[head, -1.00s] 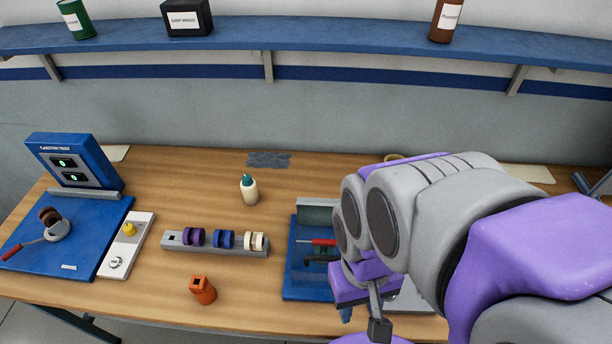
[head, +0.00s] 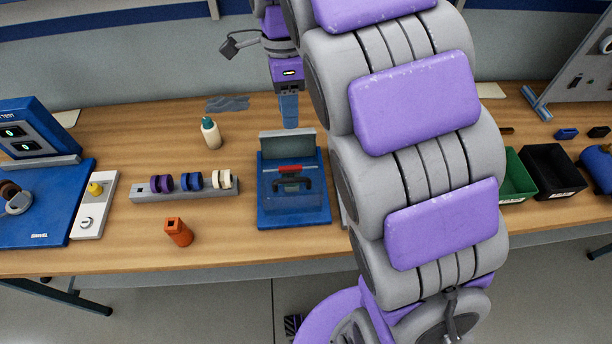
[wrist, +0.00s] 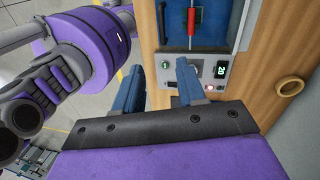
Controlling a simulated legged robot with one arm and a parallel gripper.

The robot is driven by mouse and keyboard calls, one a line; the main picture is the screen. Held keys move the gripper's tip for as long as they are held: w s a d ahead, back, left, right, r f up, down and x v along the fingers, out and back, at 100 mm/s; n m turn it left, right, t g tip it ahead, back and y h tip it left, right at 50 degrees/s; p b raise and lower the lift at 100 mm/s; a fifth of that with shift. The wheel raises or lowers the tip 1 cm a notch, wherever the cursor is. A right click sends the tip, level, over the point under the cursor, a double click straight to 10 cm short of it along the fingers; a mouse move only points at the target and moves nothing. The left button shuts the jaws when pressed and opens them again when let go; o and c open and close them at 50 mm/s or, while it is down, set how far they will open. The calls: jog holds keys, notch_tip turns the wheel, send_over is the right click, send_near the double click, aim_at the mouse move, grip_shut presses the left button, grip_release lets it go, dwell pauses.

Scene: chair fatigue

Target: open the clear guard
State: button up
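The blue fixture (head: 266,215) stands on the bench at the middle of the head view, with a grey upright panel at its back. A red-handled dark clamp (head: 290,170) sits on it. The clear guard (head: 295,203) shows only as a faint see-through sheet over the fixture's front part; its edges are hard to make out. My gripper (head: 289,122) points down just behind the grey panel. In the wrist view, the blue fingers of my gripper (wrist: 160,66) are apart with nothing between them. The fixture (wrist: 206,42) and red handle (wrist: 191,22) lie beyond them, apart from the fingers.
A rack of coloured rollers (head: 190,190), an orange holder (head: 178,232) and a bottle (head: 210,132) stand left of the fixture. Green and black bins (head: 553,172) are at the right. A lit display (wrist: 222,69) and a tan ring (wrist: 290,86) show in the wrist view.

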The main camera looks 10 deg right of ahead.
jog(key=m, duration=0.1)
jog(key=b, duration=0.4)
send_over(290, 172)
jog(key=s, duration=0.4)
notch_tip(290, 172, down, 17)
jog(key=shift+s+f, duration=0.1)
jog(key=shift+s, duration=0.05)
jog(key=shift+c, duration=0.4)
grip_shut()
